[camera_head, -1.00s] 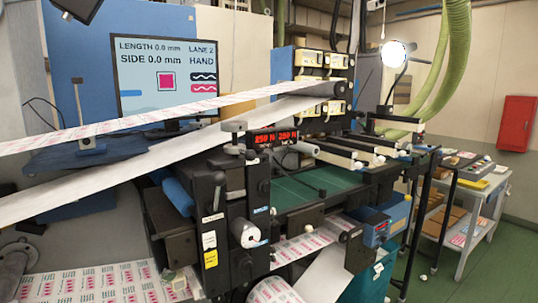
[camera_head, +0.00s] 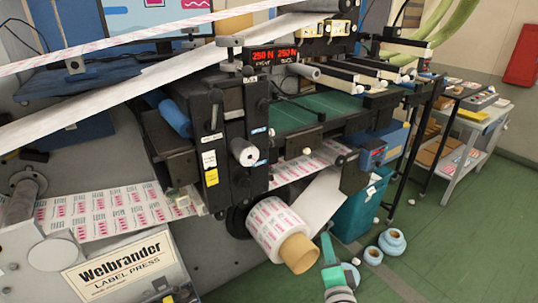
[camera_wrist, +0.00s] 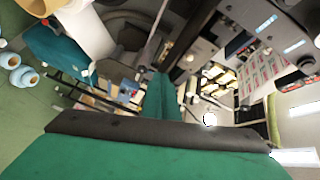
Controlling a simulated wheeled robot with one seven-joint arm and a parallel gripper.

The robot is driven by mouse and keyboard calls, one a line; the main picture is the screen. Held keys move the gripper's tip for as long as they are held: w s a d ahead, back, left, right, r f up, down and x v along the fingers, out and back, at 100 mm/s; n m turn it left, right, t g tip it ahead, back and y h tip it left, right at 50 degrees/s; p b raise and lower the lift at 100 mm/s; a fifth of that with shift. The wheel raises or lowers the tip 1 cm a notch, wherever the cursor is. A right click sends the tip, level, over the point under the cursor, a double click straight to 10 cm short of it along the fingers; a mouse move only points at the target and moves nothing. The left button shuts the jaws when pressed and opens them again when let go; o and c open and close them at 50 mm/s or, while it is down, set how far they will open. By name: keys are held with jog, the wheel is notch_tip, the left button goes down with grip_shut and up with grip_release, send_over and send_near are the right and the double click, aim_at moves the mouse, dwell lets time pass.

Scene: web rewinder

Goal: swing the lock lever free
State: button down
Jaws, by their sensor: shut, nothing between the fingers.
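A slim upright lever (camera_head: 214,112) with a pale tip stands on the left face of the black rewinder block (camera_head: 235,150); I cannot tell for sure that it is the lock lever. A label lies below it. My gripper (camera_head: 328,246), with teal fingers, shows at the bottom of the head view, below and to the right of the lever and well apart from it. It is shut and empty. Its teal and black parts fill the lower wrist view, where I cannot make out the lever.
A label roll (camera_head: 272,225) on a cardboard core (camera_head: 299,254) sits just left of and above my gripper. A teal bin (camera_head: 345,207) stands behind. Loose rolls (camera_head: 392,241) lie on the green floor. A printed web (camera_head: 110,210) runs across the left.

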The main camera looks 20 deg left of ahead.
aim_at(238, 68)
jog(key=w+a+r+y, duration=0.1)
jog(key=w+r+y, duration=0.15)
jog(key=r, duration=0.55)
jog(key=w+a+r+y, duration=0.1)
jog(key=w+r, duration=0.2)
jog(key=r, duration=0.4)
jog(key=s+a+r+n+g+y, duration=0.1)
jog(key=s+r+n+g, duration=0.1)
jog(key=r, duration=0.8)
jog(key=s+a+r+n+g+y, duration=0.1)
jog(key=s+r, duration=0.3)
jog(key=r, duration=0.7)
jog(key=s+a+r+n+g+y, duration=0.1)
jog(key=s+r+n+g+y, duration=0.1)
jog(key=r, duration=0.8)
jog(key=shift+s+a+r+n+g+y, duration=0.4)
jog(key=shift+s+g+y, duration=0.2)
jog(key=shift+g, duration=0.4)
jog(key=w+a+f, duration=0.1)
jog(key=w+a, duration=0.2)
jog(key=a, duration=0.8)
jog(key=shift+w+f, duration=0.15)
jog(key=shift+f, duration=0.05)
